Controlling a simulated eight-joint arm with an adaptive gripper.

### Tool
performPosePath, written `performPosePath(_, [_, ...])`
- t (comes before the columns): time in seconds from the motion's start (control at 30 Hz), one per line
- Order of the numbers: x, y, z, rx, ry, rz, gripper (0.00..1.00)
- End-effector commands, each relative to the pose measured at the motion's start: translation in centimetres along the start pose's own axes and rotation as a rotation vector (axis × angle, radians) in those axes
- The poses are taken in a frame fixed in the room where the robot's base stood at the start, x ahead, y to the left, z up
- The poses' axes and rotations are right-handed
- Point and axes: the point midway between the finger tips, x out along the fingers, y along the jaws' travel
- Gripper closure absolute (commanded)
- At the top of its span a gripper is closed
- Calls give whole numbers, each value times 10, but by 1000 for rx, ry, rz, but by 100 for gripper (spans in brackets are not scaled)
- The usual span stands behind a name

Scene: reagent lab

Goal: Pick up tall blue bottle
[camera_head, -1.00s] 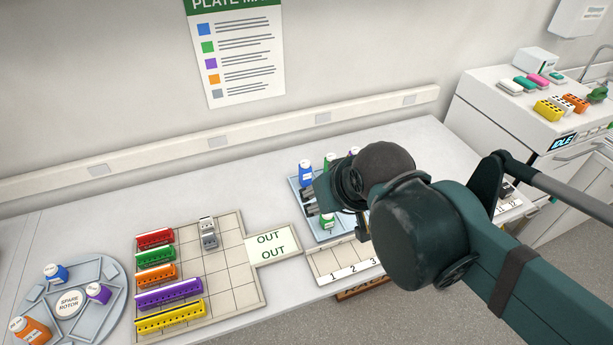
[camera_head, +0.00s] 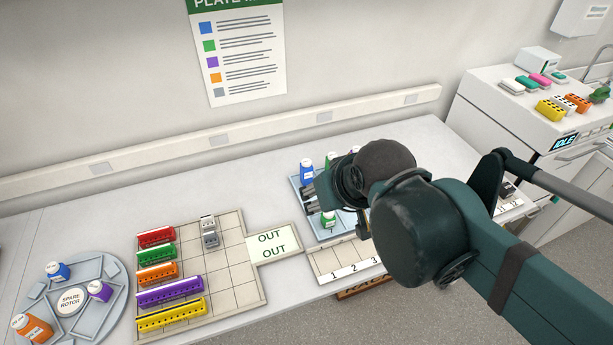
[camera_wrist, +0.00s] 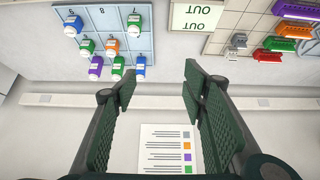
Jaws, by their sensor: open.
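A blue bottle (camera_head: 306,172) with a white cap stands upright at the back left corner of a light blue tray (camera_head: 297,203) in the head view. In the wrist view a blue bottle (camera_wrist: 140,69) stands at the tray's corner nearest the wall, and another blue bottle (camera_wrist: 73,25) stands at the tray's far left. Their heights are hard to compare there. My gripper (camera_head: 310,198) is open and empty, just in front of the back left blue bottle in the head view. In the wrist view its fingers (camera_wrist: 159,87) are wide apart with nothing between them.
Green bottles (camera_head: 329,219), an orange bottle (camera_wrist: 111,47) and a purple bottle (camera_wrist: 95,67) share the tray closely. A gridded board (camera_head: 238,288) with coloured racks lies left. A round rotor (camera_head: 95,322) holds three bottles. The wall is behind.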

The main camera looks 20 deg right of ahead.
Motion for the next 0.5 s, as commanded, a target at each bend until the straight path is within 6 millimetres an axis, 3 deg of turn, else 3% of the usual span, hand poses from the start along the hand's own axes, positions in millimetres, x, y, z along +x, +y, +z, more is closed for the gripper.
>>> performPosePath(0.5, [27, 7, -42, -1, -35, 4, 57])
